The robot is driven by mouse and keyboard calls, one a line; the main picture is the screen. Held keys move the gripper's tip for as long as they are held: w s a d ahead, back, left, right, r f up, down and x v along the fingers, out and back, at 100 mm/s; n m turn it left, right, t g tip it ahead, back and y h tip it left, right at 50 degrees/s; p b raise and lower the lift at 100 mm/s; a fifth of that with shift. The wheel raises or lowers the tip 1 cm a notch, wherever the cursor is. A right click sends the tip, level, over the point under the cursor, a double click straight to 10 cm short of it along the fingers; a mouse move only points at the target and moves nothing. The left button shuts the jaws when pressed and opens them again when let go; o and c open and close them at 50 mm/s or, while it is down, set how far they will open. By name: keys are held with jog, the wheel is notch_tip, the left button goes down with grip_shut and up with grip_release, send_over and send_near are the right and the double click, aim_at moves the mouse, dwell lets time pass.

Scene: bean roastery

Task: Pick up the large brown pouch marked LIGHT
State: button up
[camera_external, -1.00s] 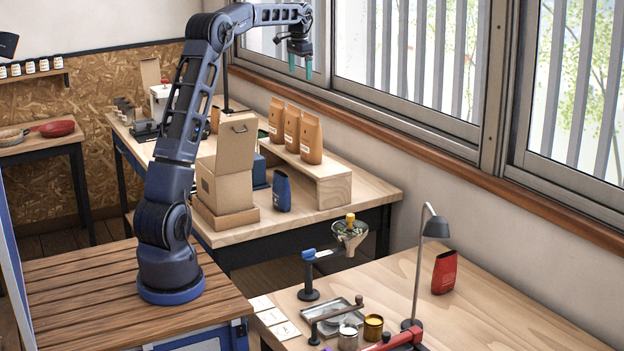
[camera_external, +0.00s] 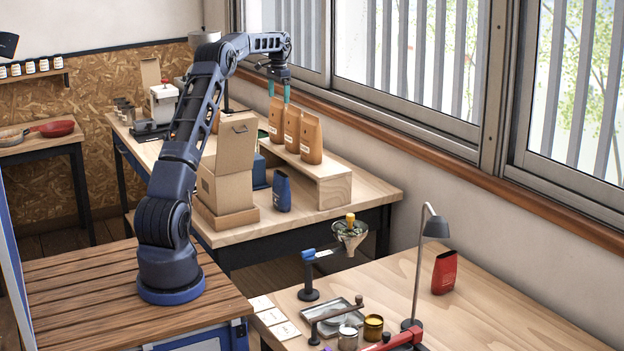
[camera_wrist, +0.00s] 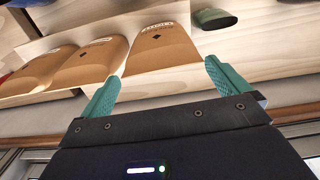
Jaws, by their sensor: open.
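Three large brown pouches stand in a row on a wooden riser (camera_external: 332,188): a left one (camera_external: 275,122), a middle one (camera_external: 292,130) and a right one (camera_external: 311,140). Their label words are too small or blurred to read, so I cannot tell which is marked LIGHT. My gripper (camera_external: 279,93) is open and empty, fingers pointing down, just above the left pouch's top. In the wrist view, one brown pouch (camera_wrist: 162,52) lies beyond and between the teal fingers of my gripper (camera_wrist: 163,72); the other two are to its left.
A cardboard box (camera_external: 224,185) and a blue pouch (camera_external: 282,191) stand in front of the riser. The window wall runs close behind the pouches. A green item (camera_wrist: 214,18) shows near the top of the wrist view. A red pouch (camera_external: 444,273) stands on the nearer table.

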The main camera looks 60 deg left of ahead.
aim_at(279, 106)
jog(key=shift+f, duration=3.35)
jog(key=c, duration=1.1)
